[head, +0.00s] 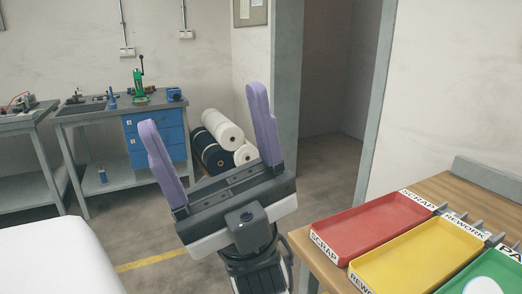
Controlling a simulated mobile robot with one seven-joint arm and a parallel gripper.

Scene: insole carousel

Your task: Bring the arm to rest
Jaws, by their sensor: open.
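My gripper (207,128) is in the middle of the head view, raised in the air with its two purple fingers pointing up. The fingers are wide apart and nothing is between them. My wrist and arm come up from the bottom edge below it. The gripper appears to the left of the wooden table and touches nothing that I can see.
A wooden table (303,242) at right bears a red tray (370,222), a yellow tray (420,255) and a green tray (505,275) with a pale round item. Behind stand workbenches (95,112), fabric rolls (222,128) and a doorway (325,80). A white surface (50,260) is lower left.

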